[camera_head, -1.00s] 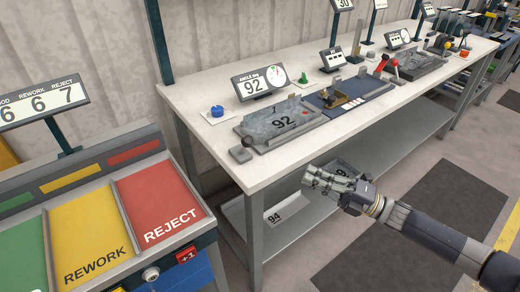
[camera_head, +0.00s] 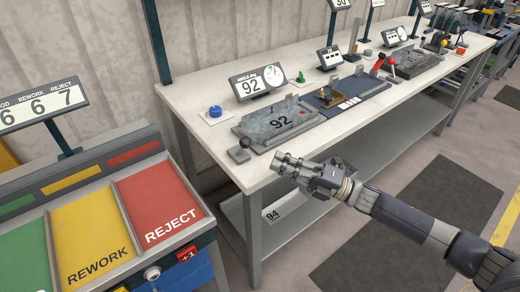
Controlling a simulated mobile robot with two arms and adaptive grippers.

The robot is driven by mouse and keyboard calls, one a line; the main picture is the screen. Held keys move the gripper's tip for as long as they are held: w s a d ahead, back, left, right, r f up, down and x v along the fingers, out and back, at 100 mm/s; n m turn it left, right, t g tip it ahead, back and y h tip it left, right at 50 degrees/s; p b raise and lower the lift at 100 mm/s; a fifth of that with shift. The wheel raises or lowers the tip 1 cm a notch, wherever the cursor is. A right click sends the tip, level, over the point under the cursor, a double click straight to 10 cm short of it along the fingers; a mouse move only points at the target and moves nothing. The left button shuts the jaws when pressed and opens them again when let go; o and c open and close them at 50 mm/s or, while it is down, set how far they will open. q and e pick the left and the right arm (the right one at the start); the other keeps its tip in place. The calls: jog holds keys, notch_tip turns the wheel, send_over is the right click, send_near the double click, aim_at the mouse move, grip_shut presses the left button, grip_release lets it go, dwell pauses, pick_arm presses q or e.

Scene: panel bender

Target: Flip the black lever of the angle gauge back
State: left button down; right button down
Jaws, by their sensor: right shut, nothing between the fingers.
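The angle gauge (camera_head: 250,151) lies on the white bench at its near left end, with a grey metal part (camera_head: 285,117) marked 92 on it. Its display (camera_head: 250,85) reads ANGLE deg 92 beside a round dial. A small dark block with a short dark stub (camera_head: 239,154) sits at the gauge's near left corner; at this size I cannot tell for certain that it is the black lever. My right gripper (camera_head: 279,164) is shut and empty at the bench's front edge in the picture, right of the dark block and apart from it. My left gripper is not in view.
A blue knob (camera_head: 215,111) stands left of the gauge. A blue mat (camera_head: 358,98) with fixtures and a red-knobbed lever (camera_head: 391,63) lies to the right. A lower shelf (camera_head: 300,208) runs under the bench. Rework and reject bins (camera_head: 115,210) stand at left.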

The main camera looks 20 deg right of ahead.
aim_at(247, 148)
jog(key=p+x, duration=0.1)
jog(key=x, duration=0.4)
jog(key=shift+d+r, duration=0.1)
jog(key=shift+r, duration=0.05)
jog(key=shift+w+a, duration=0.35)
jog(key=shift+a, duration=0.25)
jog(key=shift+p, duration=0.4)
